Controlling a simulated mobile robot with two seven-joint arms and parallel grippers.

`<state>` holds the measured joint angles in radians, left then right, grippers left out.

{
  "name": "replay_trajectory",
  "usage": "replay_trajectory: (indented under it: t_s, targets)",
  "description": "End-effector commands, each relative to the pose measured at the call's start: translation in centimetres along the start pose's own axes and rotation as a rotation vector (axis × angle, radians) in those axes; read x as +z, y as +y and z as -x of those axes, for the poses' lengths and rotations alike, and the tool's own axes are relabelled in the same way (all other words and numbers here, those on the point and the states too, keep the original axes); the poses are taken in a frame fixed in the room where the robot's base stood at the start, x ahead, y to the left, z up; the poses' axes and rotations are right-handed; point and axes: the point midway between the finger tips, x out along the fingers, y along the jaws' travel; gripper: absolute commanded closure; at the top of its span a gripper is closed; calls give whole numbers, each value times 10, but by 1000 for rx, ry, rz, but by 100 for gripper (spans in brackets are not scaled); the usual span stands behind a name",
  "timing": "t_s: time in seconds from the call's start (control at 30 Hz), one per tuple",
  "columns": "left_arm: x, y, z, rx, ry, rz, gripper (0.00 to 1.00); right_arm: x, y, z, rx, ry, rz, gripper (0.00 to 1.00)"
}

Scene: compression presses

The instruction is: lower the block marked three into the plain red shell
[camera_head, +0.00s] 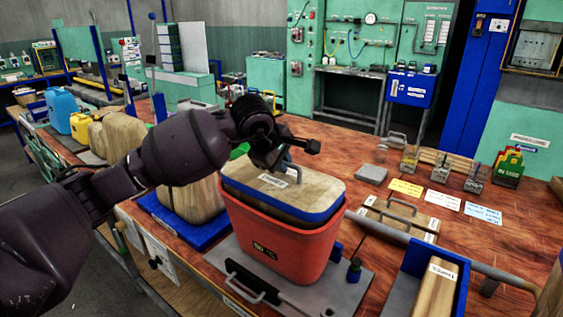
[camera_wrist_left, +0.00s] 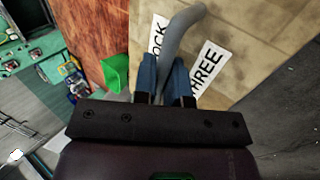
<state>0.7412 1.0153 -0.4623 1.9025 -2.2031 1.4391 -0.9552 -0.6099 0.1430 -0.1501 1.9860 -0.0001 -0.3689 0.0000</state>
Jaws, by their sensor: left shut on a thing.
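The block marked three (camera_head: 318,191) has a pale wooden top with a blue band around its edge. Its label reads "BLOCK" and "THREE" in the left wrist view, on the wooden top (camera_wrist_left: 110,35). A grey handle (camera_wrist_left: 182,35) rises from the top. My left gripper (camera_head: 283,163) is shut on this handle, and its blue fingers show in the left wrist view (camera_wrist_left: 167,80). The red shell (camera_head: 290,245) is directly below, with a dark label on its front. The block sits at its mouth, top above the rim; its lower part is hidden inside. My right gripper is not in view.
The shell stands on a grey plate (camera_head: 335,292) with a handle in front. A wooden block on a blue tray (camera_head: 178,226) is close on the left. A grey bar (camera_head: 440,250) and a blue box (camera_head: 408,270) are at right. Coloured cards (camera_head: 443,200) lie behind.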

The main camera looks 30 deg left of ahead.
Motion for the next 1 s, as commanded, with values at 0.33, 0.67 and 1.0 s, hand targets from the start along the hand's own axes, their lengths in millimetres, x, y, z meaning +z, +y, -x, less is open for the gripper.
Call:
replay_trajectory:
  t_s: [0.33,0.67,1.0]
  targets:
    - [0,2,1,11,0,-1,100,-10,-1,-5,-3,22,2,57]
    - [0,0,-1,10,0,0,85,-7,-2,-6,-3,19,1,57]
    - [0,-2,-4,4,0,0,58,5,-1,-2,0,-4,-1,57]
